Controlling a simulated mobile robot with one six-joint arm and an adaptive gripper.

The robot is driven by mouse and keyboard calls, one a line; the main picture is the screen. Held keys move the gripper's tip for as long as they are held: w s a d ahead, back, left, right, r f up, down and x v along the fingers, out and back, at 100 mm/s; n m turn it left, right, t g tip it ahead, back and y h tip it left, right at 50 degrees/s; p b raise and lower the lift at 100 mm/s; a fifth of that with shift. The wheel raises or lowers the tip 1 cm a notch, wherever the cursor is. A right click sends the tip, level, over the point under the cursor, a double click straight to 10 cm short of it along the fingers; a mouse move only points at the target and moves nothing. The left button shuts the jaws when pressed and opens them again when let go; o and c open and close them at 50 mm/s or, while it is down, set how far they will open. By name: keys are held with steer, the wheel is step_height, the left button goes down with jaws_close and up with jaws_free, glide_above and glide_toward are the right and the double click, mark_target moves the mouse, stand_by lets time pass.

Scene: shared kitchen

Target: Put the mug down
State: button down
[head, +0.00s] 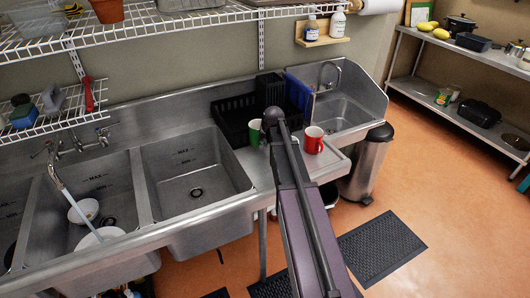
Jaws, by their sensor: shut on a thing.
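A green mug (255,132) with a pale inside is at the left of the far end of my arm, in front of the black dish rack. The arm covers its right side, and I cannot tell whether its base touches the steel drainboard (258,172). My gripper (267,142) is mostly hidden behind my arm, beside the green mug; it appears shut on it, though the fingers are not clear. A red mug (313,139) with a white inside stands upright on the drainboard, right of my arm, apart from it.
A black dish rack (235,117) and a blue item (298,92) stand behind the mugs. Sink basins (197,175) lie left, a smaller sink (343,112) right. A wire shelf (150,22) hangs above. A bin (370,160) stands right. Bare drainboard shows around the red mug.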

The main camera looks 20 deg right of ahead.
mark_target(263, 156)
steer(key=shift+s+f+b, duration=0.1)
steer(key=shift+f+b, duration=1.35)
steer(key=shift+f, duration=0.25)
steer(key=shift+f, duration=0.15)
steer(key=c, duration=0.6)
jaws_free()
steer(key=shift+c, duration=0.2)
steer(key=p+v, duration=1.1)
steer(key=v, duration=0.1)
